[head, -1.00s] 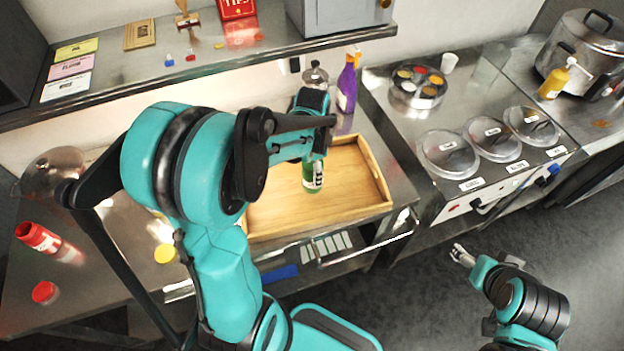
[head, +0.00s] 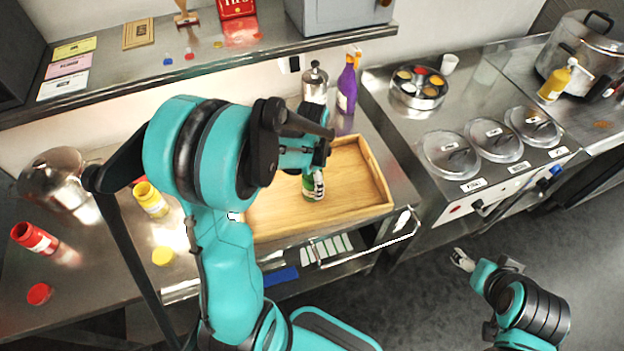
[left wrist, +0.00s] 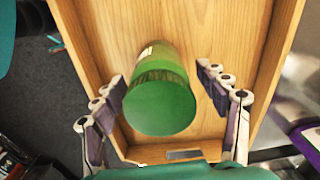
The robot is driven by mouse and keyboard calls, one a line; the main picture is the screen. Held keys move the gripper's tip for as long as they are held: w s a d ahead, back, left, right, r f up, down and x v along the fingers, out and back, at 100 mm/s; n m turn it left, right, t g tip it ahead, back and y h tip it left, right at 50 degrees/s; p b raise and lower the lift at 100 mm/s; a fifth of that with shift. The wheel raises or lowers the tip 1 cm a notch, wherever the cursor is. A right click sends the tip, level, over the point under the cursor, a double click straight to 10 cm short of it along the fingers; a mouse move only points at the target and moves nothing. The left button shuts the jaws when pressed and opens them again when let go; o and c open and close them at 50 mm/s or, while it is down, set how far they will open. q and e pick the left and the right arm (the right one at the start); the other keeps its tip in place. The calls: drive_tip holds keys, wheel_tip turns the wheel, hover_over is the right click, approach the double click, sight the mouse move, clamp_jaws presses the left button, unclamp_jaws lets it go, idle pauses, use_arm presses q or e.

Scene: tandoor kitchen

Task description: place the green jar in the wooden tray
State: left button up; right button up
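The green jar (head: 313,190) stands in the wooden tray (head: 378,180), near its middle. In the left wrist view its round green lid (left wrist: 160,105) faces me, with the jar's body and label partly hidden behind it. My left gripper (head: 317,172) is at the jar in the head view, covering its upper part. In the left wrist view the fingers of my left gripper (left wrist: 160,88) are spread on either side of the jar, with a gap to each side. My right gripper (head: 462,259) is over the floor at the lower right, away from the tray; its finger opening is too small to judge.
A purple bottle (head: 347,88) and a metal-topped dispenser (head: 314,85) stand behind the tray. A yellow jar (head: 150,199), a yellow lid (head: 163,256), a red jar (head: 34,238) and a red lid (head: 39,294) are on the left counter. A shelf (head: 200,60) overhangs the back.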

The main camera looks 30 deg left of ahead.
use_arm(q)
drive_tip(key=shift+r, duration=0.1)
drive_tip(key=shift+r+p, duration=0.25)
drive_tip(key=shift+p, duration=0.05)
wheel_tip(320, 180, up, 12)
drive_tip(key=p, duration=0.2)
drive_tip(key=shift+f+p, duration=0.25)
drive_tip(key=shift+p, duration=0.1)
drive_tip(key=s+d+r+n+t, duration=0.4)
drive_tip(key=s+d+n+t, duration=0.3)
drive_tip(key=s+d+n, duration=0.1)
drive_tip(key=shift+s+d+r, duration=0.25)
drive_tip(key=shift+s+d, duration=0.2)
drive_tip(key=shift+s, duration=0.3)
drive_tip(key=shift+f, duration=0.1)
wheel_tip(320, 180, down, 11)
drive_tip(key=b, duration=1.1)
